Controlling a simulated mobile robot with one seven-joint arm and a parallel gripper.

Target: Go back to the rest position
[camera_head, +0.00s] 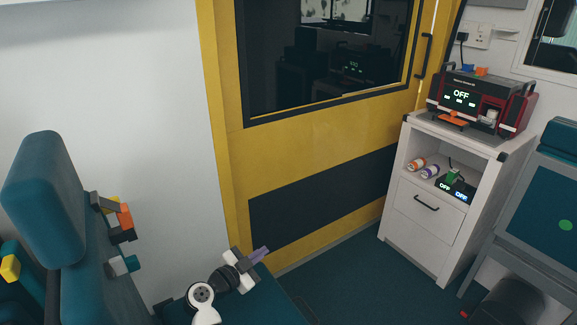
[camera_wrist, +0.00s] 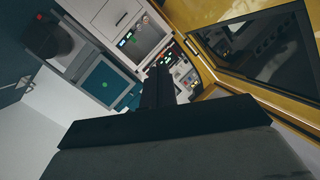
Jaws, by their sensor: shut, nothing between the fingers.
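My gripper (camera_head: 262,251) shows low in the middle of the head view, at the end of my white and black arm. Its short purple-grey fingers point up and to the right, towards the yellow door. In the wrist view my gripper (camera_wrist: 158,72) appears as dark fingers close together, with nothing visible between them. It touches nothing that I can see.
A yellow door (camera_head: 290,150) with a dark window stands ahead. A white cabinet (camera_head: 432,207) at right bears a red and black device (camera_head: 487,100) reading OFF. Orange and purple rolls and a small charger lie on its shelf. Teal seats (camera_head: 45,190) stand at left.

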